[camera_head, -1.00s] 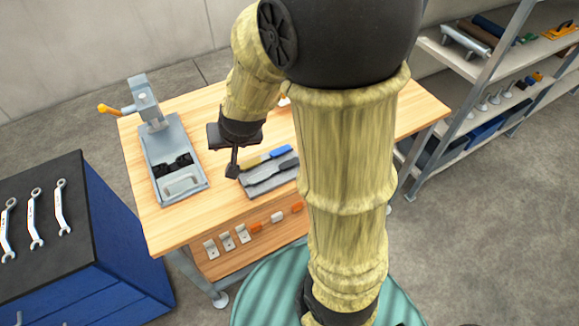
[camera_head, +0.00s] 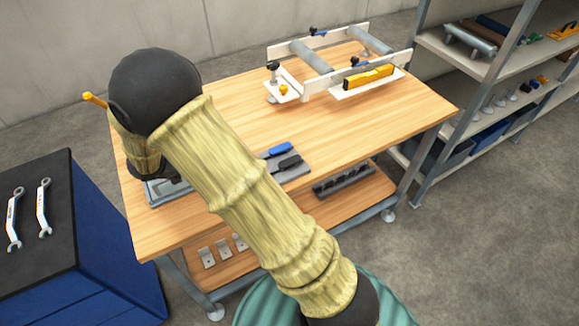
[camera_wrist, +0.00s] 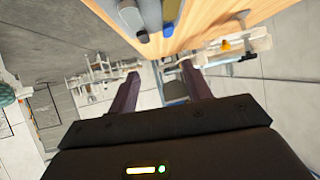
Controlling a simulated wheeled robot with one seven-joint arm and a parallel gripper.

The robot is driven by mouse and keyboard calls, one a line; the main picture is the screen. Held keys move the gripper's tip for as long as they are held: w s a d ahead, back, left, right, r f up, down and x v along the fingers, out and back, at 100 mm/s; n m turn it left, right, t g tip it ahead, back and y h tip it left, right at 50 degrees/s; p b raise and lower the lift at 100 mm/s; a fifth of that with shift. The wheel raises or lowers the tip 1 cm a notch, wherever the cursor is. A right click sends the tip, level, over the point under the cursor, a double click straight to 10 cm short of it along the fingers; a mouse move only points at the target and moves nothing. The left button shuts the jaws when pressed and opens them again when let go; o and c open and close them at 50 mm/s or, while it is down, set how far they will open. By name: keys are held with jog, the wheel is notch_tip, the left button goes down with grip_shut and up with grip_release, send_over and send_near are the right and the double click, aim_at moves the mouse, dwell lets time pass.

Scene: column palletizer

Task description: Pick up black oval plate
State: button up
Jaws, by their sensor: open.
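I cannot make out the black oval plate in either view now. My arm hides most of the grey-blue press fixture (camera_head: 158,197) at the left of the wooden workbench, including whatever lies on it. A strip of its base and its orange handle (camera_head: 93,99) still show. In the wrist view my gripper (camera_wrist: 160,80) has its two dark fingers spread apart, with no held object visible between them. A small grey-blue shape (camera_wrist: 174,85) shows behind the fingers, too unclear to name. In the head view the gripper is hidden behind my arm.
Blue- and black-handled tools lie on a grey tray (camera_head: 293,172) near the bench's front edge. A white roller frame (camera_head: 310,85) with a yellow level (camera_head: 368,76) stands at the back right. The bench middle (camera_head: 340,135) is clear. A blue cabinet (camera_head: 105,260) stands left, shelves right.

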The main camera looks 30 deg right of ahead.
jog(key=shift+s+a+f+m+g, duration=0.15)
jog(key=shift+s+a+f+g, duration=0.15)
jog(key=shift+s, duration=0.2)
jog(key=shift+s+a+f+m+g, duration=0.1)
jog(key=shift+s+f+m+g, duration=0.05)
jog(key=shift+s+g, duration=0.3)
jog(key=shift+d, duration=0.1)
send_near(289, 161)
jog(key=shift+s+d+f+p, duration=0.1)
jog(key=shift+d+f+p, duration=0.3)
jog(key=shift+d+f, duration=0.6)
jog(key=x, duration=0.5)
jog(key=shift+d+r+p, duration=0.15)
jog(key=shift+d+p, duration=0.05)
jog(key=shift+p, duration=0.2)
